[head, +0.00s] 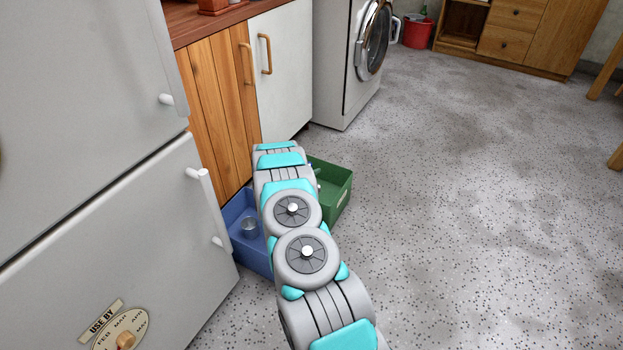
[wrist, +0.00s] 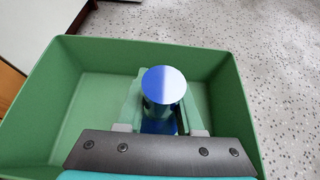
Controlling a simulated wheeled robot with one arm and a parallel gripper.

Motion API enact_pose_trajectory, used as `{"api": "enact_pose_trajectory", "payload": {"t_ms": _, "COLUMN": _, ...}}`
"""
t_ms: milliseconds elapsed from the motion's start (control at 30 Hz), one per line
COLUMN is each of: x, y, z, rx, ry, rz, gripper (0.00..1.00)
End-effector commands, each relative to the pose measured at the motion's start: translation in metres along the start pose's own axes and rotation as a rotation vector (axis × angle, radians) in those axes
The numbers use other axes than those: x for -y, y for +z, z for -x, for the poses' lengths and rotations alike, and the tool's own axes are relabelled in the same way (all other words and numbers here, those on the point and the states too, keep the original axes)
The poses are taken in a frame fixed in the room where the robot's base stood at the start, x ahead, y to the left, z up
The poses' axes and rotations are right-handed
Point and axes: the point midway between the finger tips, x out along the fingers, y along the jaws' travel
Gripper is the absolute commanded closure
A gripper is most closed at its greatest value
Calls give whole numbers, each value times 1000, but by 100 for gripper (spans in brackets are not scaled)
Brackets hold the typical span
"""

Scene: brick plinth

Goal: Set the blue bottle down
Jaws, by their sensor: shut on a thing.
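The blue bottle (wrist: 163,105) shows in the wrist view with its round, shiny top facing the camera. My gripper (wrist: 160,130) is shut on it, with a finger on either side. The bottle is over or inside the green crate (wrist: 88,88); I cannot tell whether its base touches the crate floor. A paler green shape lies around the bottle and is partly hidden by it. In the head view my arm hides the gripper and the bottle, and the green crate (head: 335,190) shows on the floor beyond the arm.
A blue crate (head: 243,205) with a clear cup (head: 249,228) in it stands beside the green one, partly behind my arm. The fridge (head: 110,220), cabinet (head: 283,75) and washing machine (head: 345,70) line the left. The speckled floor (head: 460,190) to the right is clear.

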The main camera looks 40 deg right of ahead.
Motion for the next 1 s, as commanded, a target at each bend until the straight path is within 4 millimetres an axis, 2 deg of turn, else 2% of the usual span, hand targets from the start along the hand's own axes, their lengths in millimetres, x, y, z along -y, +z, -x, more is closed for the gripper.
{"api": "enact_pose_trajectory", "payload": {"t_ms": 367, "x": 0, "y": -34, "z": -18, "rx": 1, "ry": -1, "rz": 0, "gripper": 100}}
{"api": "enact_pose_trajectory", "payload": {"t_ms": 733, "x": 0, "y": -36, "z": -20, "rx": 2, "ry": 0, "rz": -1, "gripper": 100}}
{"api": "enact_pose_trajectory", "payload": {"t_ms": 767, "x": 0, "y": -36, "z": -20, "rx": 2, "ry": 0, "rz": -1, "gripper": 63}}
{"api": "enact_pose_trajectory", "payload": {"t_ms": 1000, "x": 0, "y": -36, "z": -20, "rx": 2, "ry": 0, "rz": -1, "gripper": 36}}
